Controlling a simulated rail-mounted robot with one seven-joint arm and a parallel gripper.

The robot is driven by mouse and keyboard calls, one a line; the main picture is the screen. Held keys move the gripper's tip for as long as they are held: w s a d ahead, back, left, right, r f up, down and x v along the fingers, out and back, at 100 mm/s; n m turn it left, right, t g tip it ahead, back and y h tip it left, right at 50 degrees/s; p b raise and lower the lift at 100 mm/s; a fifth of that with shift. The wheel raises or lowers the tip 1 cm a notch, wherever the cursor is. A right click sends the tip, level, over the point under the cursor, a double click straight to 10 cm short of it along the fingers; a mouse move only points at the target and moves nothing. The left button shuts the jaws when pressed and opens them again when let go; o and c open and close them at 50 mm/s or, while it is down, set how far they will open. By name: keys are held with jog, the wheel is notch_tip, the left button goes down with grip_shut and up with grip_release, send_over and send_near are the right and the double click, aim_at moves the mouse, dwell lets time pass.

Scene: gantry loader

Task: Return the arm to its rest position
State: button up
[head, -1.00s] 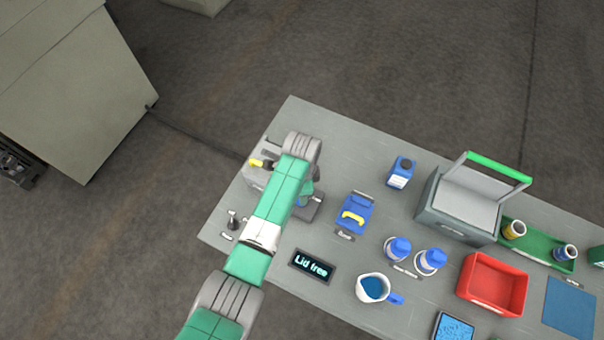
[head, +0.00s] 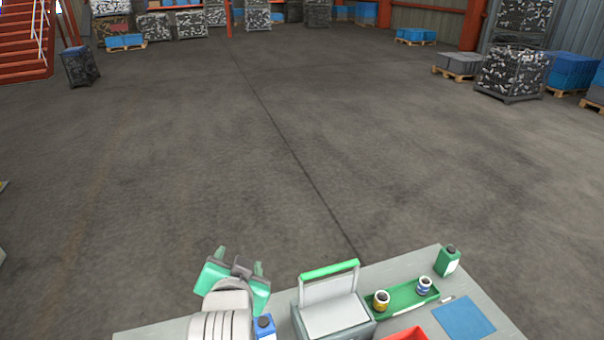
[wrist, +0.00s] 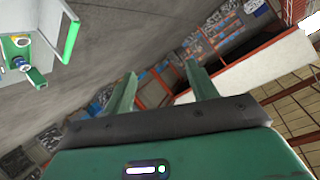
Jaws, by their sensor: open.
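My gripper (head: 243,256) is raised over the left part of the grey table (head: 170,331), with its two green fingers pointing up and away. In the wrist view the fingers (wrist: 160,92) stand apart with nothing between them, so it is open and empty. Behind them show the hall's far wall and stacked goods. The lower part of my arm is cut off by the bottom edge of the head view.
Close to the right of my arm stand a blue bottle (head: 264,326) and a grey box with a raised green-edged lid (head: 328,270). A green tray (head: 402,298) holds two jars. Open floor lies beyond.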

jog(key=s+d+r+n+t, duration=0.1)
jog(key=s+d+r+t, duration=0.15)
jog(key=r, duration=0.45)
jog(key=s+d+r+t, duration=0.2)
jog(key=d+r, duration=0.2)
jog(key=r, duration=0.3)
jog(key=s+d+r+n+t+h, duration=0.1)
jog(key=s+d+r+t, duration=0.2)
jog(key=s+r, duration=0.45)
jog(key=s+d+r+n+t+h, duration=0.1)
jog(key=s+d+r+n+t, duration=0.2)
jog(key=s+r, duration=0.45)
notch_tip(320, 180, up, 23)
jog(key=s+t+p, duration=0.1)
jog(key=p, duration=1.8)
jog(key=shift+d+m, duration=0.2)
jog(key=shift+m, duration=0.2)
